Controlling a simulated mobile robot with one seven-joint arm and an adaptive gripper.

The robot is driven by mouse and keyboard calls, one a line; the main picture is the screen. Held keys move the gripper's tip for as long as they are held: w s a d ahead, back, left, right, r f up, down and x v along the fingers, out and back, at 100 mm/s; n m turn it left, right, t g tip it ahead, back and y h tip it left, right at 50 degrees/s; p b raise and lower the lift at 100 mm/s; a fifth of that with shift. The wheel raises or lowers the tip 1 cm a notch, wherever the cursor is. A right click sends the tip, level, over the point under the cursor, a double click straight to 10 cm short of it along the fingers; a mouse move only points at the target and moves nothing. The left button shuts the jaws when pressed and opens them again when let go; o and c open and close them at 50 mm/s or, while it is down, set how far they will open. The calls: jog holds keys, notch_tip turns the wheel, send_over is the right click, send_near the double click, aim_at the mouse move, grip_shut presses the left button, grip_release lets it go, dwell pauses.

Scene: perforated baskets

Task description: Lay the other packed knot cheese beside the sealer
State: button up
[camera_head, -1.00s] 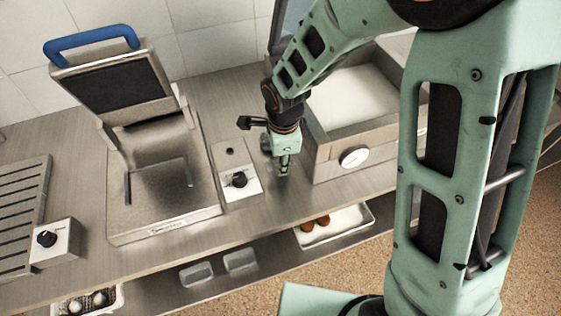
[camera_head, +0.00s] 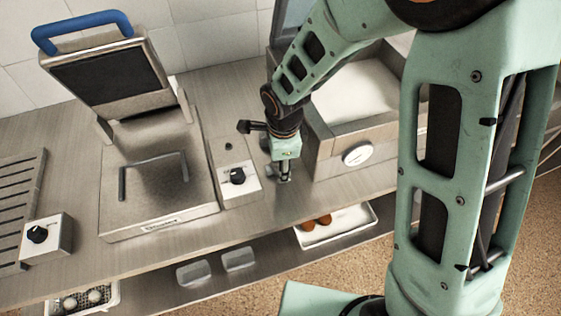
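The sealer appears to be the steel box with a round gauge (camera_head: 358,154), its lid raised and a white bed (camera_head: 355,95) inside. My gripper (camera_head: 284,178) points down at the counter, between this box and a small knob box. Its fingertips are small and seem to be at or just above the counter surface. I cannot tell whether they are open or hold anything. No packed knot cheese can be made out clearly. Pale round pieces (camera_head: 95,296) lie in a perforated white basket (camera_head: 50,306) on the lower shelf at bottom left.
A contact grill (camera_head: 160,185) with a raised blue-handled lid stands left of the knob box (camera_head: 238,178). A slatted grate (camera_head: 18,195) is at far left. The lower shelf holds two clear tubs (camera_head: 238,259) and a white tray (camera_head: 345,228) with brown items. Bare counter lies in front.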

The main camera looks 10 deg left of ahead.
jog(key=shift+r, duration=0.1)
jog(key=shift+r+p, duration=0.25)
jog(key=shift+p, duration=0.1)
notch_tip(320, 180, up, 12)
jog(key=s, duration=0.2)
jog(key=shift+d+f, duration=0.25)
jog(key=shift+d, duration=0.15)
